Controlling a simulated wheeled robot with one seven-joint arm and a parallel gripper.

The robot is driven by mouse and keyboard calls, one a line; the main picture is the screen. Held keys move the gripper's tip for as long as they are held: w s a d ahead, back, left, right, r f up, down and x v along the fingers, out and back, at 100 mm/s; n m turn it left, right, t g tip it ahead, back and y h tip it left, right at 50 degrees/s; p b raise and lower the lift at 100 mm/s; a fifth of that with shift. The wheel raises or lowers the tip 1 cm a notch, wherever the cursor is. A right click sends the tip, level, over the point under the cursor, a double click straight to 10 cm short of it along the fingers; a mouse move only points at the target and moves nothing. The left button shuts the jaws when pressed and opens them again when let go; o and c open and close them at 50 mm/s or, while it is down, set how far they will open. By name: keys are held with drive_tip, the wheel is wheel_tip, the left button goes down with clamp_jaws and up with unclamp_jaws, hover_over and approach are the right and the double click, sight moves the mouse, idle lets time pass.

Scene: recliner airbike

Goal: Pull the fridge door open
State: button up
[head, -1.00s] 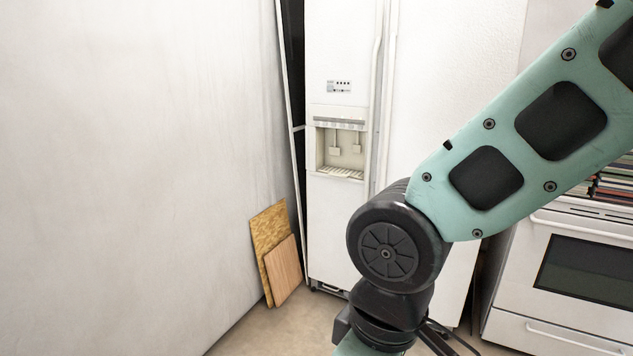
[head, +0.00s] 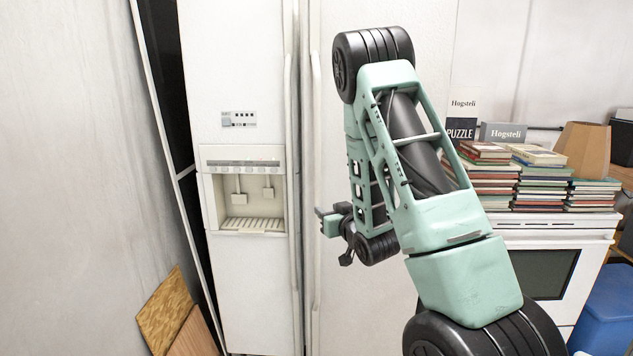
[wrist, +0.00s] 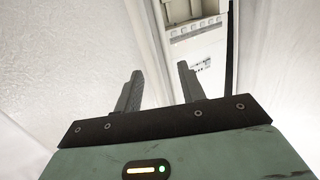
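The white fridge has a narrow left door (head: 245,60) with an ice and water dispenser and a wider right door (head: 390,300). Both doors look shut. Two long upright handles, the left handle (head: 291,130) and the right handle (head: 314,130), run side by side at the seam. My gripper (head: 326,222) is in front of the right door, close to the right handle; whether it touches cannot be told. In the wrist view my gripper (wrist: 160,80) has its two fingers apart, with nothing visible between them. The dispenser (wrist: 188,10) shows beyond it.
A white wall stands at the left, with wood boards (head: 168,305) leaning near the fridge. A white stove (head: 555,235) carrying stacked books (head: 485,180) stands to the right. A blue bin (head: 608,305) is at the lower right.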

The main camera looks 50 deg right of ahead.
sight(319, 185)
drive_tip(key=shift+t+h, duration=0.3)
drive_tip(key=shift+h, duration=0.2)
drive_tip(key=d+p+x, duration=0.1)
drive_tip(key=p+x, duration=0.1)
drive_tip(key=x, duration=0.3)
drive_tip(key=s+d+r+p+x, duration=0.1)
drive_tip(key=p+x, duration=0.1)
drive_tip(key=x, duration=0.3)
drive_tip(key=d+p+x, duration=0.1)
drive_tip(key=p+x, duration=0.1)
drive_tip(key=x, duration=0.3)
drive_tip(key=shift+s+r, duration=0.15)
drive_tip(key=shift+x, duration=0.8)
clamp_jaws()
